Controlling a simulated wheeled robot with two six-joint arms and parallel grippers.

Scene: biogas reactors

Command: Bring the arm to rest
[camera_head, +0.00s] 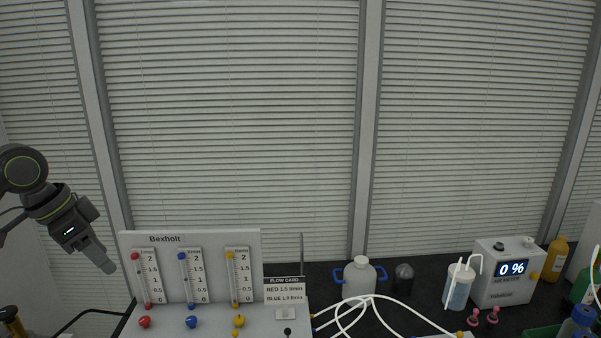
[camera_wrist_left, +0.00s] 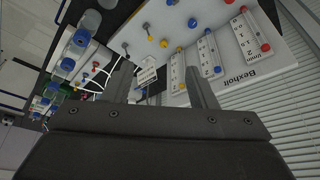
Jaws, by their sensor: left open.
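My left gripper (camera_head: 103,262) comes in from the left in the head view and hangs in the air, tilted down, just left of the Bexholt flow panel (camera_head: 205,238). In the left wrist view its two fingers (camera_wrist_left: 160,88) stand apart with nothing held between them. The panel, with red, blue and yellow flow tubes, shows beyond the fingers there, and I see no contact with it. My right gripper does not show in either view.
A flow card (camera_head: 285,290) stands at the panel's right. White tubes loop over the bench. Blinds cover the wall behind.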

